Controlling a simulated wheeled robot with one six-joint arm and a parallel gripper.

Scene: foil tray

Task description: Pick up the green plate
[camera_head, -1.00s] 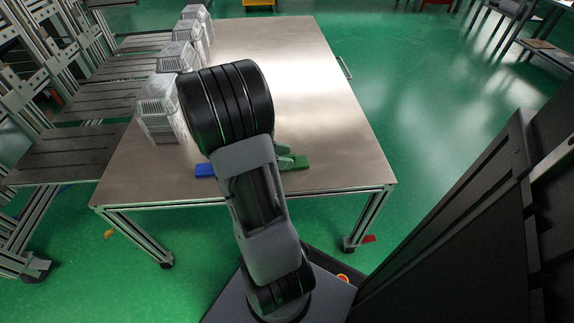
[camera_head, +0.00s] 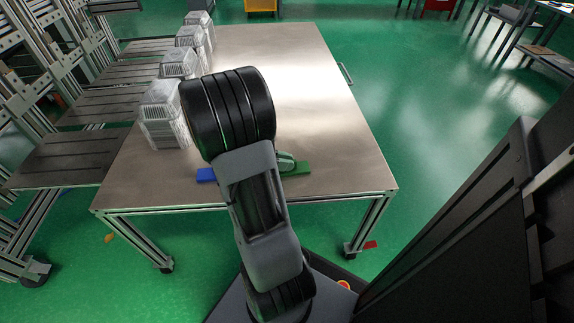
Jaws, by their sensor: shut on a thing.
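The green plate (camera_head: 302,168) is a small flat piece near the front edge of the metal table, and its left part is hidden behind my arm. A blue plate (camera_head: 206,175) lies on the table to the left of my arm. Only a small part of my gripper (camera_head: 286,162) shows past the right side of my arm, at the green plate. It is shut on the green plate, though the fingertips are mostly hidden. I cannot tell whether the plate is clear of the tabletop.
Several stacks of clear trays (camera_head: 162,112) stand along the left edge of the metal table (camera_head: 345,165). Racks with dark shelves (camera_head: 75,158) adjoin the table at left. The tabletop's right and far parts are bare. A dark panel stands at the right.

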